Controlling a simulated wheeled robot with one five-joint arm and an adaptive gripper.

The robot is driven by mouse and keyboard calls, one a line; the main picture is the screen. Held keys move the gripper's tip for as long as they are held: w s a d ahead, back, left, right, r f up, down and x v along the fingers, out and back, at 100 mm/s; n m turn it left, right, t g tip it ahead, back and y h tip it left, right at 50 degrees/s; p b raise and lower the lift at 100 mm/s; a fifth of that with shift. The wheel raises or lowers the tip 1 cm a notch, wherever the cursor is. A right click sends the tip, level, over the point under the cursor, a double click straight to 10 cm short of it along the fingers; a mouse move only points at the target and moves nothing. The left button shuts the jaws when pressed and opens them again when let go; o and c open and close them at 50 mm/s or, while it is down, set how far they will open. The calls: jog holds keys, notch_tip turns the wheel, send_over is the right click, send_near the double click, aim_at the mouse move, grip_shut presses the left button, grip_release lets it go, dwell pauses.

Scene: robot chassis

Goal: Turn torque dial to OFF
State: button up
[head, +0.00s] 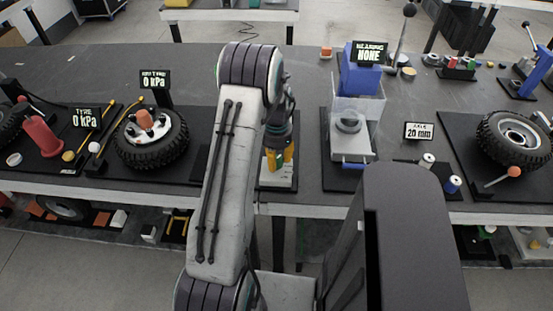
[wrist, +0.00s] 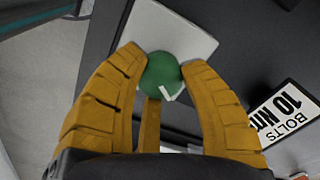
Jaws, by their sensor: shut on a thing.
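The torque dial (wrist: 163,73) is a round green knob with a white pointer mark on its lower right part, as seen in the wrist view. It sits on a pale box (wrist: 170,30), which also shows in the head view (head: 275,181) beyond my arm. My gripper (wrist: 164,66) has yellow fingers closed around the dial from both sides, with a third finger below it. In the head view my gripper (head: 279,158) is over the box, and the dial is hidden there. A sign (wrist: 285,115) beside the box reads "BOLTS 10 Nm".
A wheel (head: 172,150) with a "0 kPa" sign stands left of my arm. A clear-walled press (head: 352,128) with a blue top and a "NONE" sign stands to the right. Another wheel (head: 490,140) is farther right. Free grey bench top (head: 180,70) lies behind.

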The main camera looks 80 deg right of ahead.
jog(key=shift+c, duration=0.8)
jog(key=shift+f, duration=0.1)
jog(key=shift+n+b, duration=0.55)
jog(key=shift+n, duration=0.15)
jog(key=n+b, duration=0.2)
jog(key=n, duration=0.3)
jog(key=shift+a, duration=0.1)
jog(key=shift+n+b, duration=0.3)
jog(key=shift+n, duration=0.1)
jog(key=o, duration=1.2)
